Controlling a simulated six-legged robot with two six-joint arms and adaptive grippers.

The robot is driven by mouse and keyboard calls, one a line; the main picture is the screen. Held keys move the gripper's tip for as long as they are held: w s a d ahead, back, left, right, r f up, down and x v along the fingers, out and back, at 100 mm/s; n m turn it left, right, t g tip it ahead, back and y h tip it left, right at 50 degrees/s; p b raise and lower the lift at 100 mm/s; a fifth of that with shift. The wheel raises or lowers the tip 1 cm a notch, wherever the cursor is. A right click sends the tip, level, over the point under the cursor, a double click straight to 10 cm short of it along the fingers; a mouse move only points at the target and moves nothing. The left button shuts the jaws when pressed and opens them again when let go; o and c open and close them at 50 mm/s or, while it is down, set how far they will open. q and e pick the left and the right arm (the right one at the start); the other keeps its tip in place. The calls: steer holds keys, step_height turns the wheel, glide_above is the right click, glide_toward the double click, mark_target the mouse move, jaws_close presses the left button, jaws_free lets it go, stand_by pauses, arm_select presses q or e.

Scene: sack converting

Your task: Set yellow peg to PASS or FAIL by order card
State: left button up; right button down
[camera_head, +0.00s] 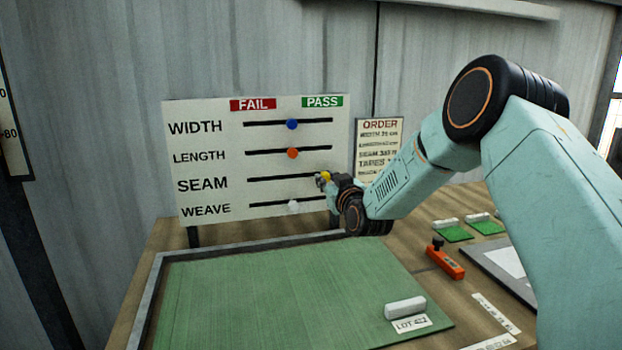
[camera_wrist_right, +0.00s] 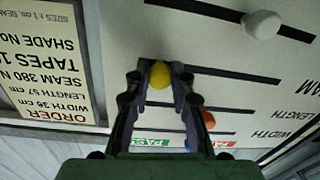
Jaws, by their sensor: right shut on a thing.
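The white board (camera_head: 215,150) has FAIL (camera_head: 253,104) at the left, PASS (camera_head: 322,101) at the right, and slots for WIDTH, LENGTH, SEAM and WEAVE. The yellow peg (camera_head: 324,177) is at the right part of the SEAM slot, below PASS. My right gripper (camera_head: 322,181) is shut on it; the peg sits between the fingertips in the right wrist view (camera_wrist_right: 159,75). The order card (camera_head: 380,148) hangs right of the board; it appears upside down in the right wrist view (camera_wrist_right: 45,65), partly cut off, with a SEAM 380 N line. My left gripper is out of view.
The blue peg (camera_head: 292,125), orange peg (camera_head: 292,153) and white peg (camera_head: 293,206) are near mid-slot. Below are a green mat (camera_head: 270,290) with a white roll (camera_head: 405,307) and LOT label, and an orange tool (camera_head: 445,262) on the wooden bench.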

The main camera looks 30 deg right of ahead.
steer(key=shift+d+r, duration=0.25)
steer(key=shift+r, duration=0.05)
steer(key=c, duration=1.4)
jaws_free()
steer(key=shift+c, duration=0.2)
steer(key=shift+o, duration=1.4)
steer(key=shift+s, duration=0.1)
steer(key=shift+f, duration=0.1)
steer(key=v, duration=1.2)
